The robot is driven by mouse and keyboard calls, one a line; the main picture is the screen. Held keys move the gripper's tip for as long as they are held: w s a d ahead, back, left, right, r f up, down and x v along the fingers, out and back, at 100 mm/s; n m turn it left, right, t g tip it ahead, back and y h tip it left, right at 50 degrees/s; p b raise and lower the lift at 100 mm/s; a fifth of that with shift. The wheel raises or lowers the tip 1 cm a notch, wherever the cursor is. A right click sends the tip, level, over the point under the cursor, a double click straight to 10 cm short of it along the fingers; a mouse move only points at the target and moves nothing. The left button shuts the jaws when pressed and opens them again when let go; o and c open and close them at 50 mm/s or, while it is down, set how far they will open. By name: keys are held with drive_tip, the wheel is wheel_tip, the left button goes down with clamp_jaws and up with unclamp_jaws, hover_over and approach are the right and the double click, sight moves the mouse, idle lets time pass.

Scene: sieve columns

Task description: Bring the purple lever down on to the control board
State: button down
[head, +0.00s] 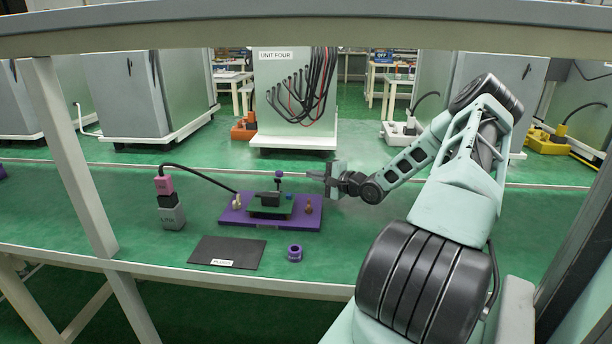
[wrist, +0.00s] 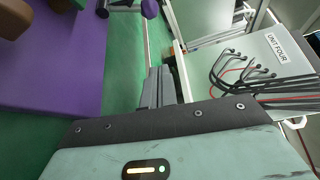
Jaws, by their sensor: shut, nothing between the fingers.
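The control board is a purple plate (head: 230,216) on the green bench, with a dark block in its middle. The purple lever (head: 279,174) stands up from it, its knob above the block. The fingers (wrist: 160,88) are together and empty in the wrist view. They look apart from the knob. The lever's lower end is hard to make out.
A grey block with a pink plug (head: 164,186) and black cable stands left of the board. A black labelled mat (head: 227,252) and a purple ring (head: 295,253) lie in front. A small brown peg (head: 308,206) stands on the board's right side. Bench right of the board is clear.

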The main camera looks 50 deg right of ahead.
sight(279, 181)
drive_tip(key=w, duration=0.5)
drive_tip(key=w+f, duration=0.1)
drive_tip(key=w, duration=0.2)
drive_tip(key=shift+a, duration=0.1)
drive_tip(key=shift+w+a+r, duration=0.1)
drive_tip(key=shift+a, duration=0.25)
drive_tip(key=shift+s+a+r, duration=0.2)
drive_tip(key=shift+s+a, duration=0.1)
drive_tip(key=shift+a, duration=0.45)
drive_tip(key=shift+s+a+r, duration=0.15)
drive_tip(key=shift+s+a, duration=0.1)
drive_tip(key=shift+a, duration=0.5)
drive_tip(key=shift+a+n+t, duration=0.15)
drive_tip(key=shift+n+t, duration=0.15)
drive_tip(key=shift+n, duration=0.1)
drive_tip(key=shift+s+a+r+n+t+b, duration=0.45)
drive_tip(key=shift+a+n+t+b, duration=0.1)
drive_tip(key=shift+n, duration=0.35)
drive_tip(key=shift+s+a+r+p, duration=0.15)
drive_tip(key=shift+a+r+p, duration=0.2)
drive_tip(key=shift+p, duration=0.15)
drive_tip(key=shift+f, duration=0.15)
